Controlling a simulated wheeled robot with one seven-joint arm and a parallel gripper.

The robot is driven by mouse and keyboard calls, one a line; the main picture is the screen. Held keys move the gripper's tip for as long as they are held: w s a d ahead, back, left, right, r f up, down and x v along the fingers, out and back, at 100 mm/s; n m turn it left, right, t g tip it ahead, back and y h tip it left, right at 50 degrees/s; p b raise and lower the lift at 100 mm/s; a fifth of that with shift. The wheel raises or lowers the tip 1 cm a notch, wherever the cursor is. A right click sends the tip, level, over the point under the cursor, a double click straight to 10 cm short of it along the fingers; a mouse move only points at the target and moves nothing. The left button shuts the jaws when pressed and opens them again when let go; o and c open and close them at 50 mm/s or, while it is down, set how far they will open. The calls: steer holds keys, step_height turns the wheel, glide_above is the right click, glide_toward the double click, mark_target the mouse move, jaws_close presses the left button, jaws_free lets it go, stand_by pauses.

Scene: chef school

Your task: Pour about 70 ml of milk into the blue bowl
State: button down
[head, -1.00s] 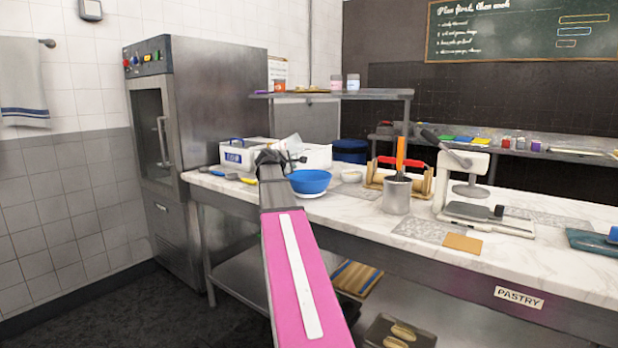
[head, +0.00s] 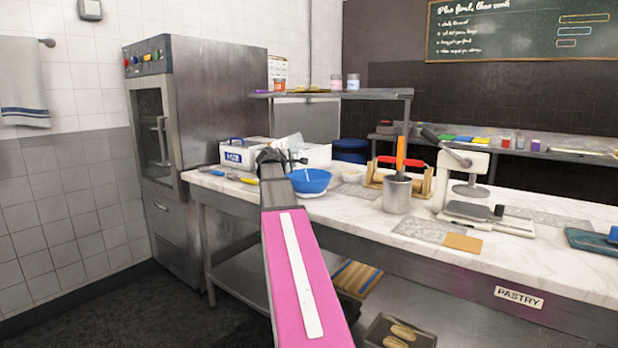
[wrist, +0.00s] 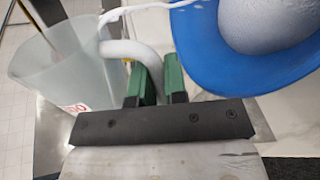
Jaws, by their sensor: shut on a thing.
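The blue bowl (head: 313,184) stands on the marble counter with a pale flat thing under it. In the wrist view the blue bowl (wrist: 185,60) is at the upper right, with a pale mass (wrist: 265,20) inside. A translucent whitish jug (wrist: 45,65) is at the left, beside the bowl. My gripper (wrist: 157,75) has green fingers shut on the jug's handle. A thin white stream (wrist: 145,7) runs from near the jug's rim toward the bowl. In the head view my gripper (head: 271,157) is just left of the bowl, and the jug (head: 290,142) looks tilted.
A white box with blue marks (head: 236,155) stands behind left. Utensils (head: 222,175) lie at the left end. A shelf (head: 335,94) hangs above the back.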

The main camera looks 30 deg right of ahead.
steer(key=shift+s+r+m, duration=0.15)
steer(key=shift+r+m, duration=0.05)
steer(key=shift+m, duration=0.2)
stand_by(1.6)
steer(key=shift+w+a+f+n, duration=0.3)
steer(key=shift+w+a+n, duration=0.1)
steer(key=shift+w+n, duration=0.2)
steer(key=shift+s+d+f+n+h, duration=0.3)
steer(key=shift+s+n, duration=0.15)
steer(key=shift+n, duration=0.15)
steer(key=shift+s+d+r+n+g+h, duration=0.15)
steer(key=shift+s+r+n+g+h, duration=0.1)
steer(key=shift+r+n, duration=0.15)
steer(key=shift+s+d+r+n+g+h, duration=0.15)
steer(key=shift+r+n+g, duration=0.1)
steer(key=shift+r+n, duration=0.15)
stand_by(0.6)
